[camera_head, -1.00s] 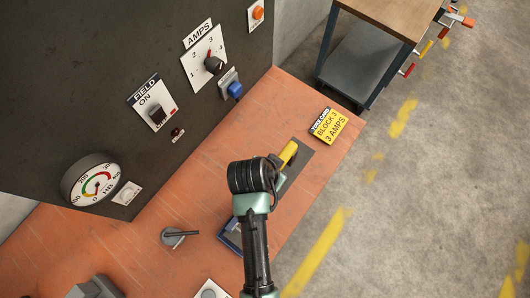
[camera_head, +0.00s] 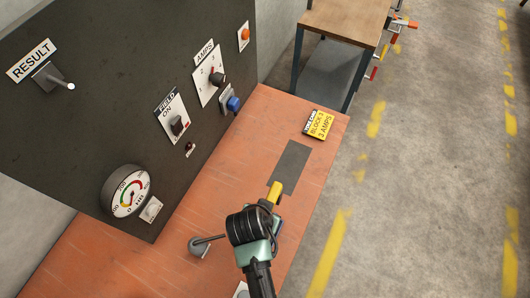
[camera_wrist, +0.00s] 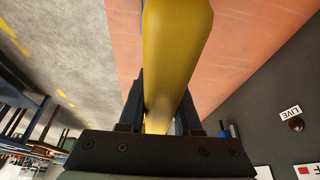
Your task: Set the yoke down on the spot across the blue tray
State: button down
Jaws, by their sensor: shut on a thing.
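The yoke shows as a yellow bar (camera_wrist: 172,50) between my two dark fingers in the wrist view. My gripper (camera_wrist: 161,90) is shut on it. In the head view the yoke's yellow end (camera_head: 275,190) sticks out past my gripper (camera_head: 266,206), at the near end of a dark grey rectangle (camera_head: 290,165) on the bench. I cannot tell whether the yoke touches anything below.
The orange bench (camera_head: 215,170) carries a yellow card (camera_head: 319,124) at its far end and a grey-based lever (camera_head: 199,246) left of my wrist. A dark panel (camera_head: 100,120) with a gauge (camera_head: 126,191) and switches stands on the left. The dark grey rectangle is mostly bare.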

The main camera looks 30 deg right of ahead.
jog(key=shift+w+f+b, duration=0.15)
jog(key=shift+f+b, duration=3.55)
jog(key=shift+f, duration=0.8)
jog(key=shift+f+b, duration=0.3)
jog(key=shift+f, duration=0.2)
